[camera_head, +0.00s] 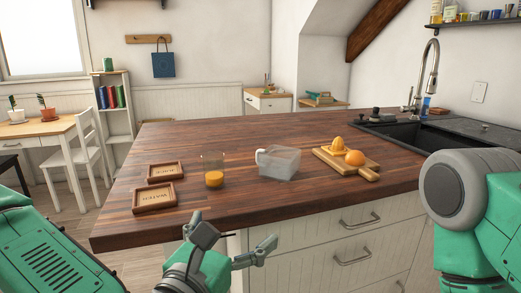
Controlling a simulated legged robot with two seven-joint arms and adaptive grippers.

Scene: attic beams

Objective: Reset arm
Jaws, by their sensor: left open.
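My left gripper (229,248) is at the bottom middle, in front of the counter's front edge and below its top. Its fingers are spread apart with nothing between them. My right arm shows at the right edge as a grey joint and green links; its gripper is out of the picture. On the wooden counter (240,140) stand a clear glass (213,170) with orange juice in its bottom and a clear pitcher (278,163) to its right.
Two wooden trays (155,196) with lettering lie at the counter's left. A sink (420,132) with a tall faucet (430,68) is at the back right. The counter's back middle is clear.

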